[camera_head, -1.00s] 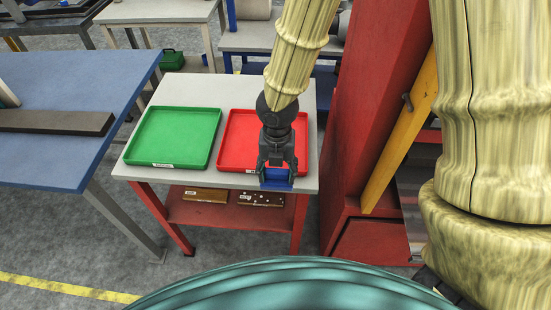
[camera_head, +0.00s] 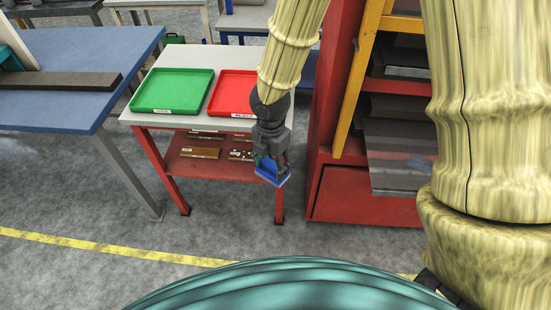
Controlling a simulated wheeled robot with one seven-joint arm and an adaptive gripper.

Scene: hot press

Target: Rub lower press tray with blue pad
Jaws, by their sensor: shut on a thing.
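My gripper (camera_head: 273,163) hangs in front of the small table's right front corner and is shut on the blue pad (camera_head: 272,173). The pad is tilted, with its lower end towards the right, and the fingers hide part of it. The red press (camera_head: 325,120) stands to the right of my gripper. Its lower tray (camera_head: 398,160) is a grey plate sticking out of the press opening, apart from the pad. The tray's right part is hidden behind my arm.
A yellow bar (camera_head: 360,80) slants down the press front. The small table holds a green tray (camera_head: 172,92) and a red tray (camera_head: 228,95), with several small items on its lower shelf (camera_head: 205,165). A blue table (camera_head: 75,75) stands at left. The floor in front is clear.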

